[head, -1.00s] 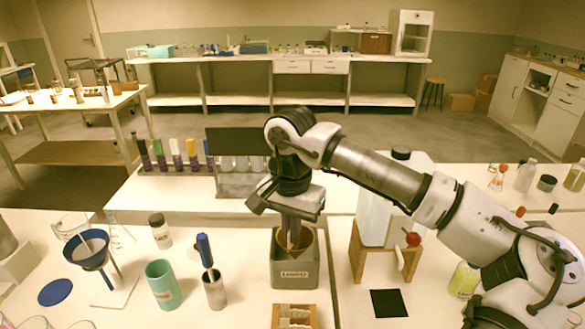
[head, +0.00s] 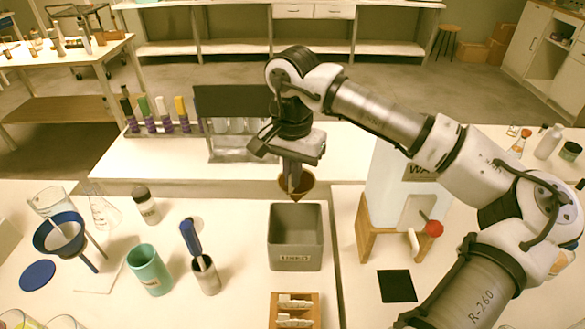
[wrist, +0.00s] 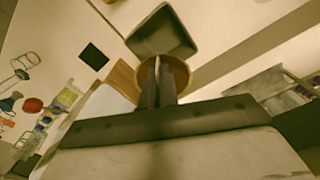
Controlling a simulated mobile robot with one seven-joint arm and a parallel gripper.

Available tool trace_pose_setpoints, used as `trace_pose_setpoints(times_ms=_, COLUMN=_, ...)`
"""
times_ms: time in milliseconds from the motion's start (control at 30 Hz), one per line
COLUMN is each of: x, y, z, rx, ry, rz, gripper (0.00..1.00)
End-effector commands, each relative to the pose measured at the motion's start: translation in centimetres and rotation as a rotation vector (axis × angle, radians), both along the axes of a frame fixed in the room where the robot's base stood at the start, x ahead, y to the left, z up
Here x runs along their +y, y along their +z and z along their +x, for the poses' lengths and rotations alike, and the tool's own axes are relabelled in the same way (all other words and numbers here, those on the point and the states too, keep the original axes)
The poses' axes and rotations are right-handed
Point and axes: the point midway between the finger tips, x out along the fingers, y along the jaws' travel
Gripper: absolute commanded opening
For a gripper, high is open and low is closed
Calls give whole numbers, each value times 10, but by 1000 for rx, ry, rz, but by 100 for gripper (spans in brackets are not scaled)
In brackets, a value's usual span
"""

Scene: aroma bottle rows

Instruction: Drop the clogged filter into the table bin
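The clogged filter is a brown, stained paper cone (head: 300,186), point down. My gripper (head: 293,180) is shut on its near wall, and the cone hangs from the fingers. The table bin is a grey, open square box with a label (head: 295,258), standing on the near table. In the head view the filter shows just above the bin's far rim, clear of the bin. In the wrist view the filter (wrist: 180,72) surrounds the fingertips (wrist: 157,68), and the bin (wrist: 163,45) shows beyond it, partly hidden. The bin's inside looks empty in the head view.
A blue funnel on a stand (head: 61,233), a teal cup (head: 149,268) and a metal cup with a blue-handled tool (head: 206,275) stand left. A wooden stand with a white tank (head: 385,210) is close right. A wooden rack (head: 294,309) lies in front of the bin.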

Motion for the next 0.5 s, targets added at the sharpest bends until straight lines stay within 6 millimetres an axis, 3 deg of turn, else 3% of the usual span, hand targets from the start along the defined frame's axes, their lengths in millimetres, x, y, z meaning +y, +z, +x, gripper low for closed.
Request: trace_pose_setpoints(times_ms=500, x=0, y=-55, z=0, rx=1, ry=0, rz=0, gripper=0)
